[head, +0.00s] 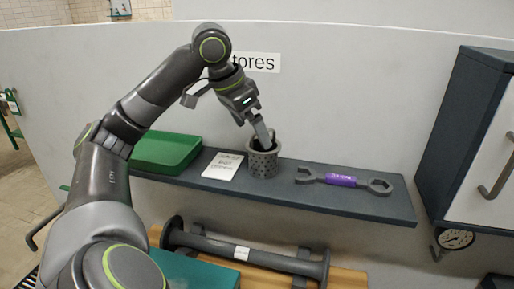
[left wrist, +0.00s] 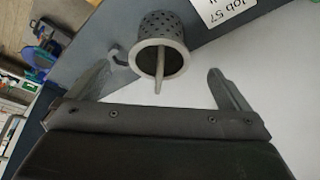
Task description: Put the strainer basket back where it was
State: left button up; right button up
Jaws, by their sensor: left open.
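The strainer basket (head: 263,165) is a grey perforated cup with a rim and a raised handle. It stands upright on the dark wall shelf (head: 330,203), between a white card and a wrench. In the left wrist view the basket (left wrist: 160,30) shows its perforated side, its open mouth and its handle pointing toward my gripper. My left gripper (head: 264,138) reaches down to the basket's top in the head view. In the left wrist view the left gripper (left wrist: 157,72) is open, with the handle between its spread fingers and apart from both. My right gripper is not in view.
A green tray (head: 166,152) and a white card (head: 221,166) lie left of the basket. A wrench with a purple grip (head: 341,180) lies right. A cabinet (head: 478,140) and a gauge (head: 455,239) are at the right. A dark bar (head: 245,253) is below the shelf.

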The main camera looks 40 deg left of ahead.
pick_arm(q)
jog(key=shift+v, duration=2.45)
jog(key=shift+f, duration=0.1)
